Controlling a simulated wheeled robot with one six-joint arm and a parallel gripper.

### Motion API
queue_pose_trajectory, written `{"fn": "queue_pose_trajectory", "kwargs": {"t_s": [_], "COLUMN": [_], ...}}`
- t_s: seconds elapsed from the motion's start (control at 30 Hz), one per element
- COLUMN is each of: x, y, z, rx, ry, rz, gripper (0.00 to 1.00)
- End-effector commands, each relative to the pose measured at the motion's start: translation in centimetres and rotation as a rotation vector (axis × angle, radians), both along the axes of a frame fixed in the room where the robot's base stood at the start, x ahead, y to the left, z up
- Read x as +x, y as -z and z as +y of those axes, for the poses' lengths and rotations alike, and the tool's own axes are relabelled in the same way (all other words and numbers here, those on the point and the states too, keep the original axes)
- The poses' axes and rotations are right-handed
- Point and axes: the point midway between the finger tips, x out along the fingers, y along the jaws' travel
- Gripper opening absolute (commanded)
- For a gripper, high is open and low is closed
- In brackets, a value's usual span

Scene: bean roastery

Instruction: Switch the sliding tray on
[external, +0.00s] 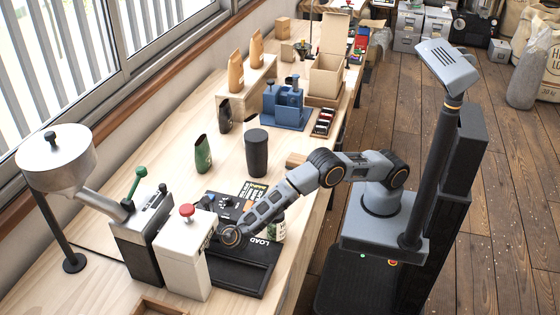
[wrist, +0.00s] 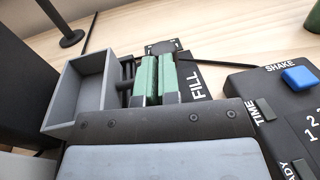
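The sliding tray appears to be the grey open box (wrist: 85,95) at the left of the wrist view; it looks empty. Dark rods or a handle (wrist: 126,80) stick out from its right side. My gripper (wrist: 157,62) is just right of these, its green-padded fingers side by side with no clear gap and nothing seen between them. Whether a finger touches the handle cannot be told. A black plate marked FILL (wrist: 195,85) lies under and beside the fingers. In the external view my gripper and the tray are hidden behind the white box (external: 183,258) and my arm.
A black control box (wrist: 285,100) with a blue SHAKE button stands at the right of the wrist view. The white box carries a red button (external: 187,210). A grey machine with a green lever (external: 137,185) and a black base marked LOAD (external: 245,278) stand close around the arm's end.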

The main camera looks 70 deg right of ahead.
Motion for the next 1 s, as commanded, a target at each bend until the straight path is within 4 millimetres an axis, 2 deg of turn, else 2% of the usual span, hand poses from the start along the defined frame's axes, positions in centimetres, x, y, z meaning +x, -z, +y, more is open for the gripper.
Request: {"fn": "queue_pose_trajectory", "kwargs": {"t_s": [0.23,0.37,0.47,0.8,1.0], "x": [0.4,-0.3,-1.9,-9.0,-12.0], "y": [-0.3,-0.3,-0.3,-0.4,-0.5], "z": [-0.4,-0.2,0.2,1.7,2.1], "rx": [0.002,0.003,0.002,0.001,0.000], "ry": [0.006,0.005,0.000,-0.008,-0.006], "rz": [-0.004,-0.005,-0.004,-0.003,-0.002], "gripper": [0.00,0.00,0.00,0.00,0.00]}}
